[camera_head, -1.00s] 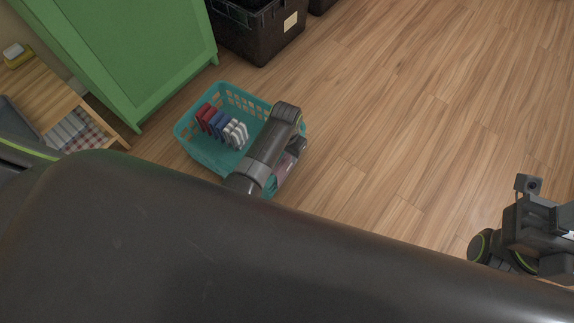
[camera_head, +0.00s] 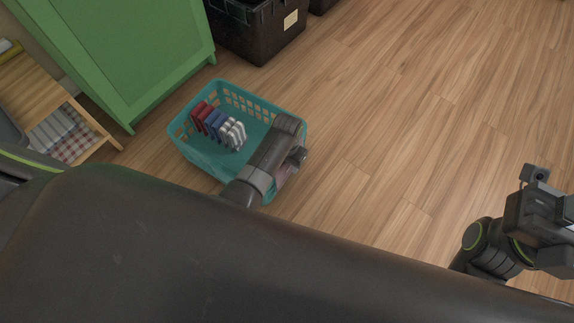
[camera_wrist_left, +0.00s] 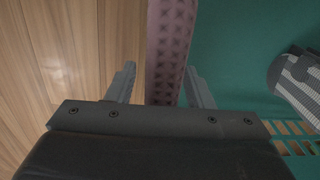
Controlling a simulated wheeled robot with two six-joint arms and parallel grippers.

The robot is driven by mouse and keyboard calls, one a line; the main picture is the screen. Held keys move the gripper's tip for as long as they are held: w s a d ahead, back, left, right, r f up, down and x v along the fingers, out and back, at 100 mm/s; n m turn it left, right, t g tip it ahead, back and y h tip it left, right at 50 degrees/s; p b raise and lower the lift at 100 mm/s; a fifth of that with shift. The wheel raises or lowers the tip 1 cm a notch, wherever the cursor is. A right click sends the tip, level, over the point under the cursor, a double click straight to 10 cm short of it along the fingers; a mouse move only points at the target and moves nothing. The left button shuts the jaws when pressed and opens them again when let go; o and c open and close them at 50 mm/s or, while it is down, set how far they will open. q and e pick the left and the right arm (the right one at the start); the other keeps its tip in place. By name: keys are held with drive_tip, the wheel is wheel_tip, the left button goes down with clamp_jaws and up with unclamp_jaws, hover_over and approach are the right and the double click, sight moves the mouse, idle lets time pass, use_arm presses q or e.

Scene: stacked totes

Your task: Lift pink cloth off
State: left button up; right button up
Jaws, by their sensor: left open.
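The pink cloth (camera_wrist_left: 168,50) has a dotted texture and lies as a strip along the basket's side, between the wood floor and the teal inside. My left gripper (camera_wrist_left: 160,85) is open, with one finger on each side of the strip; I cannot tell whether they touch it. In the head view, my left arm hides most of the cloth and its fingers. The teal basket (camera_head: 198,155) stands on the floor. My right gripper (camera_head: 555,215) is at the right edge, partly cut off, its jaws unclear.
Red, blue and white-grey folded items (camera_head: 217,124) stand in the basket's left half. A green cabinet (camera_head: 125,50) and a wooden shelf (camera_head: 45,85) are at the left. A black tote (camera_head: 262,30) stands behind the basket. The floor (camera_head: 420,110) to the right is clear.

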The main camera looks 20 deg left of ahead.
use_arm(q)
drive_tip(key=shift+r, duration=0.1)
clamp_jaws()
idle(0.3)
